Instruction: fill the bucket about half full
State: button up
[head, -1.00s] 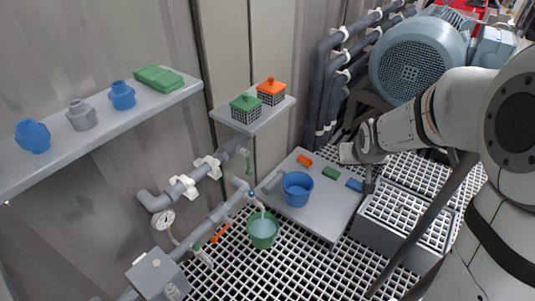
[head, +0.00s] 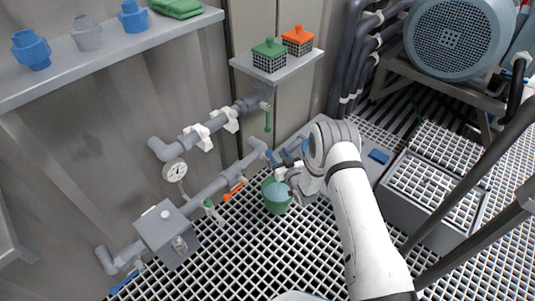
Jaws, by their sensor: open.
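The green bucket (head: 276,198) stands on the floor grating below the end of the lower pipe. Pale water shows inside it; my gripper hides part of its rim, so I cannot tell the level exactly. My gripper (head: 281,174) is open, just above the bucket's rim, beside the pipe's outlet. The outlet and any water stream are hidden behind it.
A grey valve box (head: 166,233) and a pressure gauge (head: 175,170) are left of the bucket. A small shelf (head: 275,73) with two lidded baskets overhangs behind. A grate-topped box (head: 432,190) stands at right. Open grating (head: 260,250) lies in front.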

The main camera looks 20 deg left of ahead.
jog(key=shift+y, duration=0.5)
jog(key=w+a+b, duration=0.1)
jog(key=a, duration=0.1)
jog(key=w+a+f+b, duration=0.1)
jog(key=a, duration=0.1)
jog(key=w+a+f+b, duration=0.1)
jog(key=a, duration=0.1)
jog(key=shift+w+a+f, duration=0.15)
jog(key=shift+w+a, duration=0.1)
jog(key=shift+w, duration=0.1)
jog(key=c, duration=0.9)
jog(key=shift+d, duration=0.4)
jog(key=shift+c, duration=0.4)
jog(key=shift+a, duration=0.55)
